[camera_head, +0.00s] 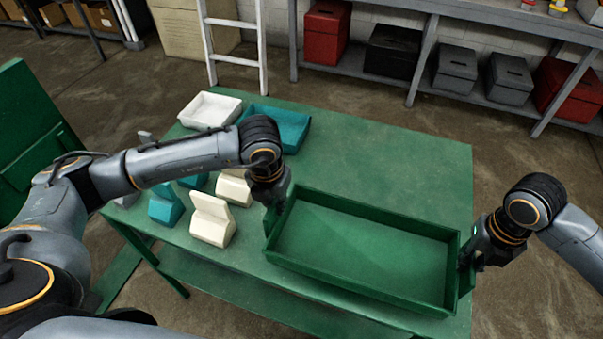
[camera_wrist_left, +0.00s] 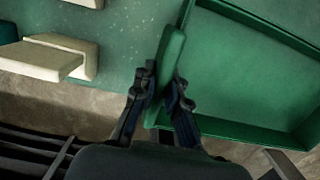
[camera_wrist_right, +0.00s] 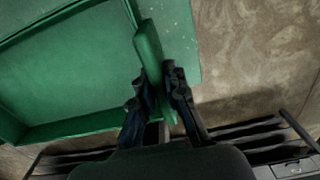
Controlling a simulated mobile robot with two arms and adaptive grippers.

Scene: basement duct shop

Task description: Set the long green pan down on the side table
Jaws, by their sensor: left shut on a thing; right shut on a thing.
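The long green pan (camera_head: 360,250) is an empty, shallow rectangular tray at the front right of the green table (camera_head: 400,155). It looks level; I cannot tell whether its bottom touches the tabletop. My left gripper (camera_head: 270,218) is shut on the pan's left end, with a green handle between its fingers (camera_wrist_left: 165,95) in the left wrist view. My right gripper (camera_head: 468,255) is shut on the handle at the pan's right end, also seen between the fingers (camera_wrist_right: 157,85) in the right wrist view. The pan's interior shows in both wrist views.
Cream blocks (camera_head: 212,220) and a teal block (camera_head: 165,205) stand left of the pan. A white tray (camera_head: 210,110) and a teal tray (camera_head: 285,128) lie at the table's far left. The table behind the pan is clear. A shelf with red and dark boxes (camera_head: 393,50) stands beyond.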

